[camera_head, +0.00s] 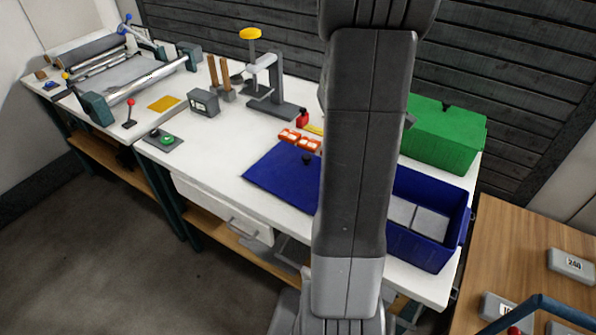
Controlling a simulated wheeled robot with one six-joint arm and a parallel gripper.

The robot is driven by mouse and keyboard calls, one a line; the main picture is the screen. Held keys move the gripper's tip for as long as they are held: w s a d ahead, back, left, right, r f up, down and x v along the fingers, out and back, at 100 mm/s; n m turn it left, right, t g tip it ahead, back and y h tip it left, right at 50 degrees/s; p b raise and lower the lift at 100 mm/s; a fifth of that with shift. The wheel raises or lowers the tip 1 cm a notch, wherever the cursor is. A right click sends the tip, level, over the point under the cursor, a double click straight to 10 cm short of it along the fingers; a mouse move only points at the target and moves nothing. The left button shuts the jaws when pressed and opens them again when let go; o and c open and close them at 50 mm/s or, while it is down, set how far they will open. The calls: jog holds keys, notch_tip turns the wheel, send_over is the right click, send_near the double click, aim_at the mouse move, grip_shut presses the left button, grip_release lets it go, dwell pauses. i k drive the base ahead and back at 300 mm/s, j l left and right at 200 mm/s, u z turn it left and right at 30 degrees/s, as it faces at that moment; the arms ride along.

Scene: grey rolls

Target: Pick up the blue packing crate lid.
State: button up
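The blue packing crate lid (275,178) lies flat on the white workbench, left of my arm. A small dark knob stands on it close to the arm. My arm hides the lid's right part. The blue packing crate (425,248) stands open to the right of the arm, with light grey slabs inside. Its left part is hidden behind the arm. My gripper cannot be made out; my upright arm fills the middle of the view.
A green crate (445,138) stands behind the blue crate. Orange-red items (299,140) and a grey press (277,95) are behind the lid. The white bench top (217,155) is clear left of the lid. A wooden table (520,235) is at the right.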

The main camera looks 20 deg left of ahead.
aim_at(288, 171)
jog(key=j+z, duration=0.5)
jog(key=k+j+z, duration=0.15)
jog(key=z, duration=0.35)
jog(key=j, duration=0.1)
